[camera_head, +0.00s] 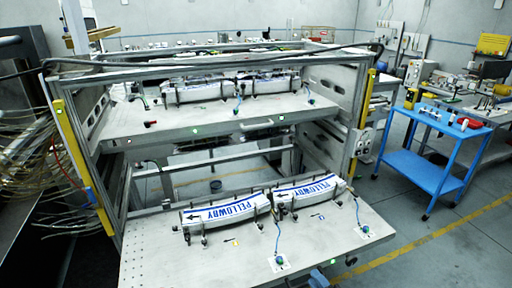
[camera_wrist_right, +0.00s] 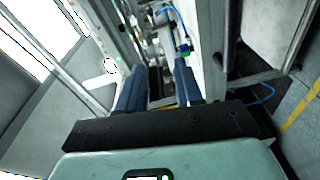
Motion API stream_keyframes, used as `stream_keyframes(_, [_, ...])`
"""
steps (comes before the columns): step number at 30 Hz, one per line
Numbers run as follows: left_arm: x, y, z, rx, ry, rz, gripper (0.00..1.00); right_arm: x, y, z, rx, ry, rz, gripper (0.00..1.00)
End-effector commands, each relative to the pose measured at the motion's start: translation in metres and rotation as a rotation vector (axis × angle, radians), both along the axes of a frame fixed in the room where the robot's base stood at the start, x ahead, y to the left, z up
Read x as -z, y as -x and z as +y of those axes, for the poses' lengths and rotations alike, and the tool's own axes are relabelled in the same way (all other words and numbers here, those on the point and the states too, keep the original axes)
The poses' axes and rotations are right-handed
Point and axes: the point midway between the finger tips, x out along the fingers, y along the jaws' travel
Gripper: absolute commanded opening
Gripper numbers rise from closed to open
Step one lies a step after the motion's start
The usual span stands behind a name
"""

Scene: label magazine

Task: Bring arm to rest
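The label magazine is a grey metal frame with two white shelves. The lower shelf (camera_head: 150,262) is pulled out toward me and carries two curved white label stacks, the left one (camera_head: 226,211) and the right one (camera_head: 308,190), both with blue lettering. The upper shelf (camera_head: 185,128) holds more label stacks (camera_head: 200,90) at the back. In the wrist view my right gripper (camera_wrist_right: 159,88) has its two blue fingers apart, with nothing visible held between them. In the head view only a small bluish part of it (camera_head: 318,278) shows at the lower shelf's front edge. My left gripper is not visible.
A blue cart (camera_head: 420,168) with small items stands at the right, beside a cluttered bench. A bundle of loose cables (camera_head: 40,150) hangs at the left of the frame. The grey floor with a yellow line (camera_head: 440,237) is open at the lower right.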

Motion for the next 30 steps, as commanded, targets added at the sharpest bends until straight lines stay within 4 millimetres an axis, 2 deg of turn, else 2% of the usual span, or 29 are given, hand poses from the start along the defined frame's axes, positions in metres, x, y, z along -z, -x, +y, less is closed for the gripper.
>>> stream_keyframes(1, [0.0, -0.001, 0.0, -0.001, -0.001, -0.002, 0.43, 0.012, 0.015, 0.029, -0.106, 0.088, -0.004, 0.36])
stream_keyframes(5, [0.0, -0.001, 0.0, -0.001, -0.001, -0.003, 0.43, 0.046, 0.063, 0.086, -0.383, 0.346, -0.055, 0.36])
stream_keyframes(6, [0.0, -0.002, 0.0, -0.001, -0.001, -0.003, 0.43, 0.058, 0.082, 0.102, -0.481, 0.434, -0.083, 0.36])
stream_keyframes(8, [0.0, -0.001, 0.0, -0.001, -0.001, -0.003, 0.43, 0.078, 0.115, 0.123, -0.642, 0.572, -0.138, 0.36])
stream_keyframes(9, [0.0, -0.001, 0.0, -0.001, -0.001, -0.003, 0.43, 0.093, 0.14, 0.135, -0.758, 0.669, -0.188, 0.36])
stream_keyframes(11, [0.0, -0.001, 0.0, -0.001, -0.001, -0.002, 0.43, 0.114, 0.179, 0.147, -0.94, 0.818, -0.283, 0.36])
stream_keyframes(12, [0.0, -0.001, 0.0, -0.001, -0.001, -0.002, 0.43, 0.129, 0.206, 0.151, -1.072, 0.921, -0.364, 0.36])
stream_keyframes(15, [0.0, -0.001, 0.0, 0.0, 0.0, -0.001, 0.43, 0.162, 0.268, 0.146, -1.394, 1.161, -0.623, 0.36])
stream_keyframes(18, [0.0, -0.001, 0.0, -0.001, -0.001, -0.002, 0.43, 0.187, 0.314, 0.127, -1.679, 1.36, -0.952, 0.36])
stream_keyframes(21, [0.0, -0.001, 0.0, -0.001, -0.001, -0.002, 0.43, 0.203, 0.342, 0.104, -1.904, 1.509, -1.343, 0.36])
stream_keyframes(24, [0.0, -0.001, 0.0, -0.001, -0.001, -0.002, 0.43, 0.211, 0.355, 0.088, -2.038, 1.598, -1.74, 0.36])
stream_keyframes(25, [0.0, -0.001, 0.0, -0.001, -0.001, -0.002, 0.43, 0.212, 0.356, 0.084, 1.978, -1.551, 1.776, 0.36])
stream_keyframes(27, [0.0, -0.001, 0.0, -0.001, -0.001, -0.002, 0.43, 0.212, 0.358, 0.079, 1.804, -1.419, 1.796, 0.36])
stream_keyframes(30, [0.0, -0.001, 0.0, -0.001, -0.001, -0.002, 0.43, 0.211, 0.359, 0.076, 1.641, -1.303, 1.808, 0.36])
